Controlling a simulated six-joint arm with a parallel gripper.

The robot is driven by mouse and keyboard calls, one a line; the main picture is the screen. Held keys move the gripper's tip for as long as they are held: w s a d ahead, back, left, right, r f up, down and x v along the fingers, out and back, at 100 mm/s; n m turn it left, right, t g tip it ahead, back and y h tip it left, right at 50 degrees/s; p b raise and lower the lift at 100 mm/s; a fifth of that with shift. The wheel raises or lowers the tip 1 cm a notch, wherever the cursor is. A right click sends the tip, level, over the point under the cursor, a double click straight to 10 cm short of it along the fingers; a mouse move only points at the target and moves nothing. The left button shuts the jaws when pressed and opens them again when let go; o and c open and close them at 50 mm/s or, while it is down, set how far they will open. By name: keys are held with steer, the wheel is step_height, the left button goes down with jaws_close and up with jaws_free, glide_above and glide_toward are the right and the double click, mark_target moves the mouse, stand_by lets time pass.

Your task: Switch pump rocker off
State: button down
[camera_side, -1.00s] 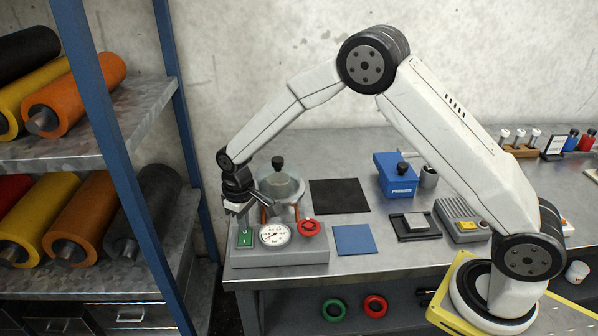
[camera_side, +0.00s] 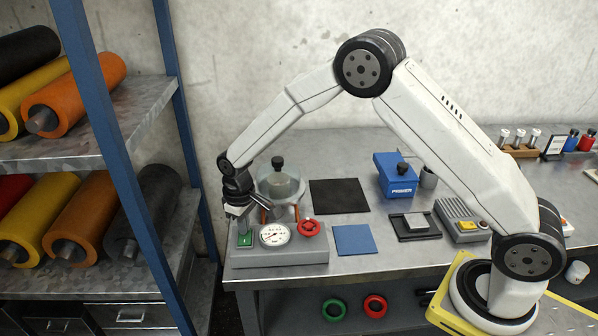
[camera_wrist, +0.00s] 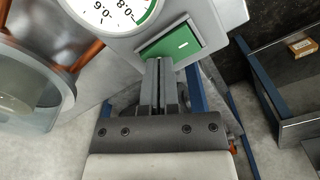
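The pump rocker is a green switch (camera_side: 245,240) with a white mark, at the left end of the grey control box (camera_side: 290,258). In the wrist view the green rocker (camera_wrist: 178,40) lies just beyond my fingertips. My gripper (camera_side: 244,226) points down right over the rocker. In the wrist view my gripper (camera_wrist: 160,64) has its two fingers together with nothing between them. The fingertips overlap the rocker's near edge in the picture; I cannot tell whether they touch it.
A white dial gauge (camera_side: 275,235) and a red knob (camera_side: 309,228) sit right of the rocker on the box. A clear vessel (camera_side: 280,186) with a black knob stands close behind. A blue shelf post (camera_side: 135,190) rises to the left.

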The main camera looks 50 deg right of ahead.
mark_target(249, 233)
stand_by(0.4)
steer(key=shift+r, duration=3.4)
steer(key=shift+s+d+r, duration=0.2)
steer(key=shift+s+d, duration=0.1)
steer(key=shift+s, duration=0.15)
steer(key=s+d+r+m+t, duration=0.1)
steer(key=s+d, duration=0.3)
steer(key=s, duration=0.6)
steer(key=s+d+m+t, duration=0.1)
steer(key=s+d, duration=0.3)
steer(key=s, duration=0.7)
steer(key=shift+d+r+m+t, duration=0.2)
steer(key=shift+r+m+t, duration=0.1)
steer(key=shift+r+m, duration=0.15)
